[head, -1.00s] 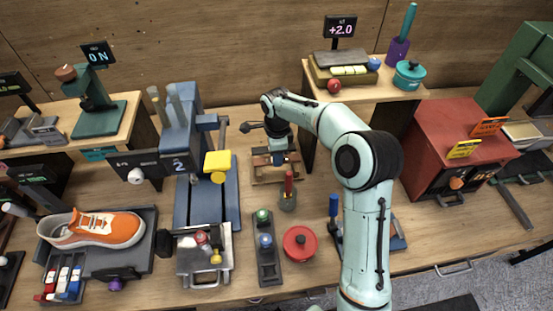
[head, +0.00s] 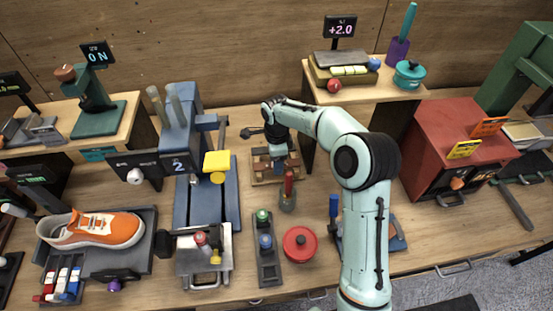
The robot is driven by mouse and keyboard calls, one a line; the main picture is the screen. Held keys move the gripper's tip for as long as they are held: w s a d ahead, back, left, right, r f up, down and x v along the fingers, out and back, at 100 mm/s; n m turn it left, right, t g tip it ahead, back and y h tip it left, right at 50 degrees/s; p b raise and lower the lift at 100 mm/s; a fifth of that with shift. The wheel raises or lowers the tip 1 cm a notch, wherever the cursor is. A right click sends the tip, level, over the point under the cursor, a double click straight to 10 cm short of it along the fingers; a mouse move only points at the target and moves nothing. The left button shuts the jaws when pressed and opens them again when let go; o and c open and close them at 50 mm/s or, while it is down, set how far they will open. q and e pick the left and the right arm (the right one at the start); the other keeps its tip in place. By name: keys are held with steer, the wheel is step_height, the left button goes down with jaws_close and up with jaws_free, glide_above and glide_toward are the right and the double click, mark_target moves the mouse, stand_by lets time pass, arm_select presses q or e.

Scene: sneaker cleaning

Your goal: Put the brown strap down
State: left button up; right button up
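My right arm reaches in from the bottom right to a low wooden rack with brown pieces (head: 262,179) at the back middle of the bench. My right gripper (head: 279,164) points down over this rack, at or just above the brown pieces. Its fingertips are small and partly hidden, so I cannot tell whether they are open or shut. I cannot make out the brown strap separately from the brown pieces under the gripper. My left gripper is not in view.
A red-handled tool (head: 288,190) stands just in front of the rack. A blue press (head: 180,150) stands to its left, and a red round lid (head: 299,244) lies nearer the front. An orange sneaker (head: 105,229) sits on a grey tray at left. A red cabinet (head: 455,140) is at right.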

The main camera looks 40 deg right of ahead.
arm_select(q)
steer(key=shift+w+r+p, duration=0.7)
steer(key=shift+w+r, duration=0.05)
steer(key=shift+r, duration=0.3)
arm_select(e)
step_height(320, 180, up, 12)
steer(key=shift+r, duration=0.1)
